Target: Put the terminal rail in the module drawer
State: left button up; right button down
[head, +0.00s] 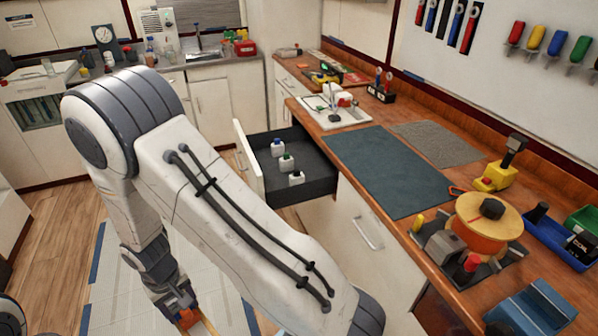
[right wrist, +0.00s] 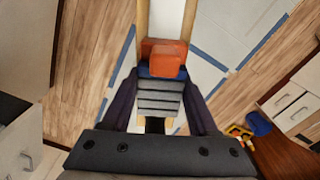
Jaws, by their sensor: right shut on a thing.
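The terminal rail (right wrist: 163,62) shows orange, blue and ribbed grey blocks, with tan strips running beyond the orange end. My right gripper (right wrist: 160,100) is shut on it, with a dark finger on either side. In the head view my right gripper (head: 180,302) hangs low at the bottom left, over the floor, and only a small orange and tan part of the rail shows below it. The module drawer (head: 248,160) is pulled open from the counter, to the right of and beyond the gripper. Three small white modules stand inside. My left gripper is out of view.
My right arm crosses the middle of the head view, near the drawer front. The wooden counter holds a dark mat (head: 375,170), a grey mat (head: 435,143), an orange spool (head: 488,222) and a blue bin (head: 560,240). The drawer floor has bare room around the modules.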

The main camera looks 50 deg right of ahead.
aim_at(269, 174)
jog(key=z, duration=0.7)
jog(key=i, duration=1.55)
